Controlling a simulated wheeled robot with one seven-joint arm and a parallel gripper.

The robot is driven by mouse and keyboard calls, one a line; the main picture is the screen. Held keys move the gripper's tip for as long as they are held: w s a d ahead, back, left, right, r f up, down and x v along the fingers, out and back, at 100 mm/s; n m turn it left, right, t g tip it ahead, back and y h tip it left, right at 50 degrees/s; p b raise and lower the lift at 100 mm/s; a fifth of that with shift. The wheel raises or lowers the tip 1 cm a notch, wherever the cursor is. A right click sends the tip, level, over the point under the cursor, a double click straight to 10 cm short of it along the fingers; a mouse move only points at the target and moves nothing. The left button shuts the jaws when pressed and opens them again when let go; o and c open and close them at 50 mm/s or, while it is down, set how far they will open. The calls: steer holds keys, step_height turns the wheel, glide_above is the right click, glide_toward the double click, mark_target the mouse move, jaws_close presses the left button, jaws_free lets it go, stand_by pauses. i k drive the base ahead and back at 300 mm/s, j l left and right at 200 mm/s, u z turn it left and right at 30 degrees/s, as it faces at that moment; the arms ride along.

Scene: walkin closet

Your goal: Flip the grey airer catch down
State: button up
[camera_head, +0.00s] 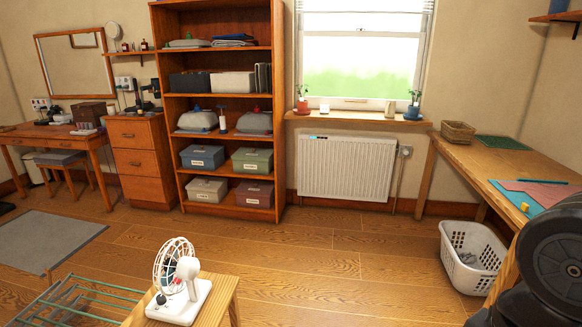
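A green-barred frame that looks like the airer (100,291) shows at the bottom left, low down and cut off by the picture's lower edge. I cannot make out a grey catch on it. A small wooden table (221,297) with a white fan (181,304) stands just to its right and hides part of that side. My gripper is not in view. Only dark, rounded links of my own arm show at the lower right edge.
A grey mat (45,238) lies on the floor at left. A white laundry basket (462,279) stands by a wooden worktop (450,157) at right. A shelf unit (282,110) and white radiator (346,168) line the back wall. The middle floor is clear.

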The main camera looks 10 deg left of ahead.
mark_target(47, 271)
steer(key=i, duration=0.95)
steer(key=i+l, duration=0.1)
steer(key=i, duration=0.85)
steer(key=i+j+u, duration=0.1)
steer(key=i+u, duration=0.2)
steer(key=i, duration=0.3)
steer(key=i+l+u, duration=0.1)
steer(key=i+u, duration=0.2)
steer(key=i, duration=0.35)
steer(key=i+l+u, duration=0.25)
steer(key=i, duration=0.35)
steer(key=i+u, duration=0.3)
steer(key=u, duration=0.15)
steer(key=i+u, duration=0.3)
steer(key=u, duration=0.2)
steer(key=i+l+u, duration=0.15)
steer(key=i+u, duration=0.15)
steer(key=u, duration=0.15)
steer(key=i+l+u, duration=0.25)
steer(key=u, duration=0.25)
steer(key=i+l+u, duration=0.25)
steer(key=u, duration=0.2)
steer(key=i+l+u, duration=0.3)
steer(key=u, duration=0.15)
steer(key=i+l+u, duration=0.15)
steer(key=l+u, duration=0.25)
